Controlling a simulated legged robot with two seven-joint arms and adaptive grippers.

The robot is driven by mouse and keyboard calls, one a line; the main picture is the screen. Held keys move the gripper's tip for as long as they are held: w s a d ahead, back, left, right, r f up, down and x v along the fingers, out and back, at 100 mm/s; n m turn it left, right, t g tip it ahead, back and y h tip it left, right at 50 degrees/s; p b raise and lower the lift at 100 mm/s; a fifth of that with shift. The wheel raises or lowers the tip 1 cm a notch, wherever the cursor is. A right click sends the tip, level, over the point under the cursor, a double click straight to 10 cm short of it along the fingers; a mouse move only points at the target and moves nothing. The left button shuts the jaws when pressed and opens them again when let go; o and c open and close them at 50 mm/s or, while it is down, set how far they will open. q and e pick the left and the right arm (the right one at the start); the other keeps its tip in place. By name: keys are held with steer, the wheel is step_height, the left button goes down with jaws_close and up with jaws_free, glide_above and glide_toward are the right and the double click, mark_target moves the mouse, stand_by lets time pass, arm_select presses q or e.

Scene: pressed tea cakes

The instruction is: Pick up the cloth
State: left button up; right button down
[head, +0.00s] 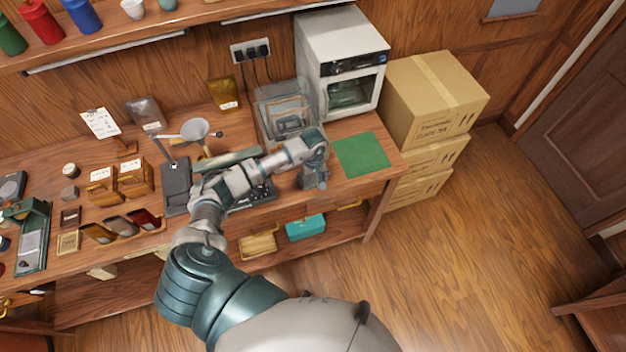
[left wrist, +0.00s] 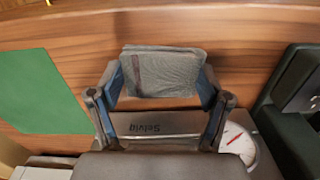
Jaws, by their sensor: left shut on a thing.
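The grey folded cloth (left wrist: 165,72) shows in the left wrist view, between the two fingers of my left gripper (left wrist: 163,88). The gripper is shut on it, with one finger at each side. The wooden table is seen behind the cloth; I cannot tell whether the cloth touches it. In the head view my left gripper (head: 314,180) points down near the table's front edge, just left of the green mat (head: 362,155). The cloth cannot be made out clearly there. My right gripper is not in view.
A white oven-like appliance (head: 343,65) and a clear container (head: 284,110) stand behind the gripper. Cardboard boxes (head: 432,98) are stacked at the right. A white dial (left wrist: 238,143) is close to the gripper in the wrist view. The green mat is bare.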

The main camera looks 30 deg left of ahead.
mark_target(313, 179)
arm_select(q)
steer(key=shift+r, duration=0.45)
step_height(313, 179, up, 2)
steer(key=shift+a+r+b, duration=0.1)
steer(key=shift+b, duration=0.6)
steer(key=s+d+b, duration=0.1)
steer(key=s+d, duration=0.2)
steer(key=s, duration=0.1)
steer(key=s+d+r+b, duration=0.1)
steer(key=s+d, duration=0.2)
steer(key=s, duration=0.2)
steer(key=s+d+r+b, duration=0.1)
steer(key=s+d, duration=0.2)
steer(key=s, duration=0.1)
steer(key=shift+s+d, duration=0.15)
